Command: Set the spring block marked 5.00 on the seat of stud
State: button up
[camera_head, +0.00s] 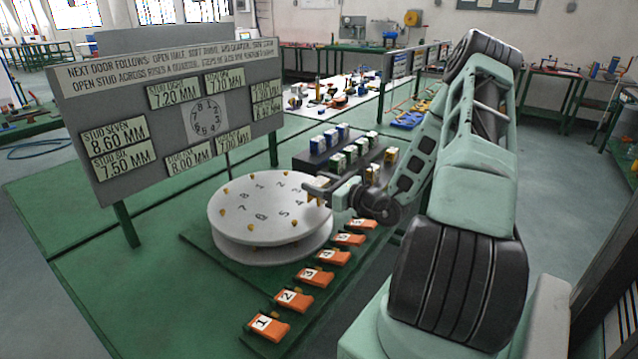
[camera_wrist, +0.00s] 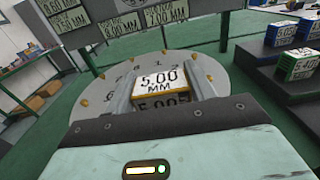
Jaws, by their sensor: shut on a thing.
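The white block marked 5.00 MM (camera_wrist: 160,80), with a yellow band, is between the two fingers of my gripper (camera_wrist: 160,88) in the wrist view. My gripper is shut on it. In the head view my gripper (camera_head: 318,188) is at the right edge of the round grey disc (camera_head: 268,203), near numbers 3 and 4. The disc carries numbers 1 to 8 in a ring and gold studs near its rim; it also shows in the wrist view (camera_wrist: 100,103). The block looks held above the disc, but its exact height is unclear. My gripper hides part of the right rim.
A sign board (camera_head: 140,110) with stud sizes in MM stands behind the disc. Dark stepped racks (camera_head: 318,160) hold several coloured blocks to the right. Orange numbered tabs (camera_head: 314,276) line the green table's front right edge. The table left of the disc is clear.

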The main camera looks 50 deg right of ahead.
jog(key=shift+f, duration=0.4)
jog(key=shift+f+b, duration=0.15)
jog(key=shift+b, duration=0.15)
jog(key=o, duration=1.2)
